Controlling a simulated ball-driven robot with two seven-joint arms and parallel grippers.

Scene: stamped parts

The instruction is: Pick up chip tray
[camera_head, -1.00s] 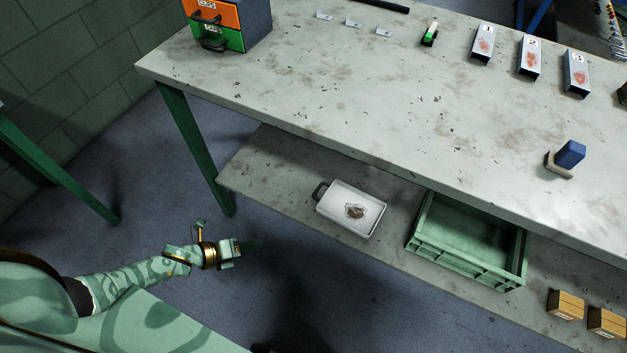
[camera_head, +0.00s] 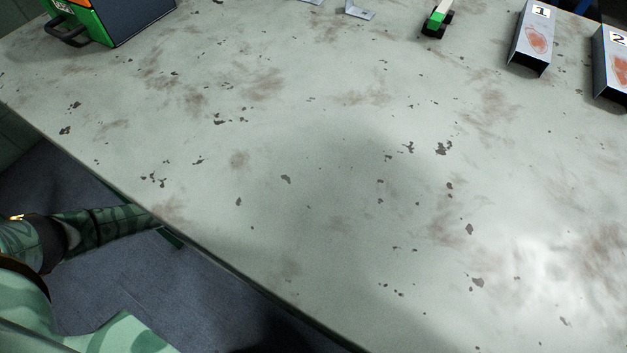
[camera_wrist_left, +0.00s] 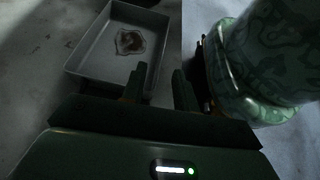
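The chip tray (camera_wrist_left: 92,60) shows in the left wrist view, a shallow pale tray with a brown stained patch on its floor. My left gripper (camera_wrist_left: 158,88) is open, its two dark fingers apart at the tray's near right side. The left finger overlaps the tray in the picture and the right finger lies just beyond its right edge. I cannot tell whether either finger touches it. In the head view the tray and left gripper are hidden below the tabletop; only my left arm shows at the left edge. My right gripper is not in view.
The worn tabletop (camera_head: 330,190) fills the head view and overhangs my left arm. A green drawer cabinet (camera_head: 90,25), a green-and-black tool (camera_head: 437,20) and numbered bins (camera_head: 532,38) stand toward the back. The table's middle is bare.

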